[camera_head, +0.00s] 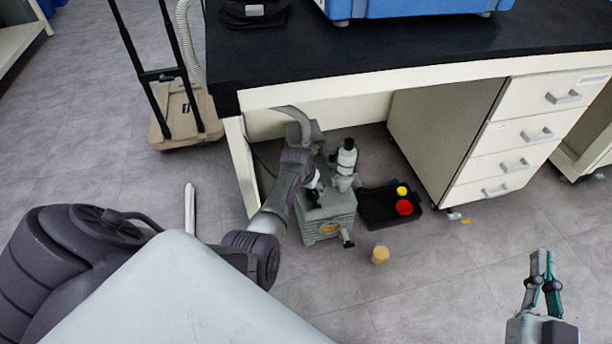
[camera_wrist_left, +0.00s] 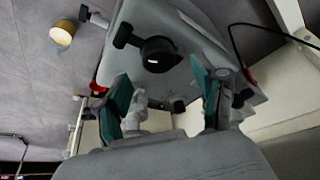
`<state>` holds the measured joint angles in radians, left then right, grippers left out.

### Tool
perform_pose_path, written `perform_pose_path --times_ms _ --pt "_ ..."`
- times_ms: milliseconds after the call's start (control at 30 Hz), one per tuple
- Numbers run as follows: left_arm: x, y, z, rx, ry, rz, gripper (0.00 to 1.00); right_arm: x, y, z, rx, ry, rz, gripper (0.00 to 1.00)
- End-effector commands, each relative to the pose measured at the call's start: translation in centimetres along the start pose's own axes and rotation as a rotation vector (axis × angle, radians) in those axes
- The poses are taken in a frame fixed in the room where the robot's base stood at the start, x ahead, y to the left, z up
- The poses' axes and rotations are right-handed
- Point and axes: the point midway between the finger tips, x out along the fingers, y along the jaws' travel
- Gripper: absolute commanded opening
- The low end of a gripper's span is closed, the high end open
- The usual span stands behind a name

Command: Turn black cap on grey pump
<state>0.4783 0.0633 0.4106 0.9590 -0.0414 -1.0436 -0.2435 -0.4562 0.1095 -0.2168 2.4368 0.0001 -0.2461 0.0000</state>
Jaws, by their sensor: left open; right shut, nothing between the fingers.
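The grey pump (camera_head: 325,222) stands on the floor under the bench. Its grey body (camera_wrist_left: 195,42) fills the middle of the left wrist view. The round black cap (camera_wrist_left: 158,54) sits on top of it, beyond and between my left fingertips. My left gripper (camera_wrist_left: 162,78) is open, with nothing between its green-padded fingers. In the head view my left arm reaches down over the pump, and the cap cannot be made out there. My right gripper (camera_head: 541,254) is shut and empty, off to the right, well away from the pump.
A black tray (camera_head: 378,213) with a red cap (camera_head: 404,207) and a yellow cap (camera_head: 402,190) lies right of the pump. A small tan cylinder (camera_head: 380,254) stands in front. The black benchtop (camera_head: 400,48) overhangs; a drawer cabinet (camera_head: 520,140) stands right.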

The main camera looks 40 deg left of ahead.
Motion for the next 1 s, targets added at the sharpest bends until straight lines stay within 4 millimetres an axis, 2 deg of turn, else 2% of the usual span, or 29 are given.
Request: perform_pose_path --times_ms 300,500,700,1000 --pt "-5.0 0.0 0.0 0.002 0.002 -0.002 0.7 0.0 0.0 0.0 0.0 0.0 0.0 0.0" --pt "-7.3 0.0 0.0 0.001 0.001 -0.001 0.7 0.0 0.0 0.0 0.0 0.0 0.0 0.0" --pt "-8.2 0.0 0.0 0.001 0.0 0.0 0.7 0.0 0.0 0.0 0.0 0.0 0.0 0.0" --pt "-8.2 0.0 0.0 0.001 0.0 0.0 0.7 0.0 0.0 0.0 0.0 0.0 0.0 0.0"
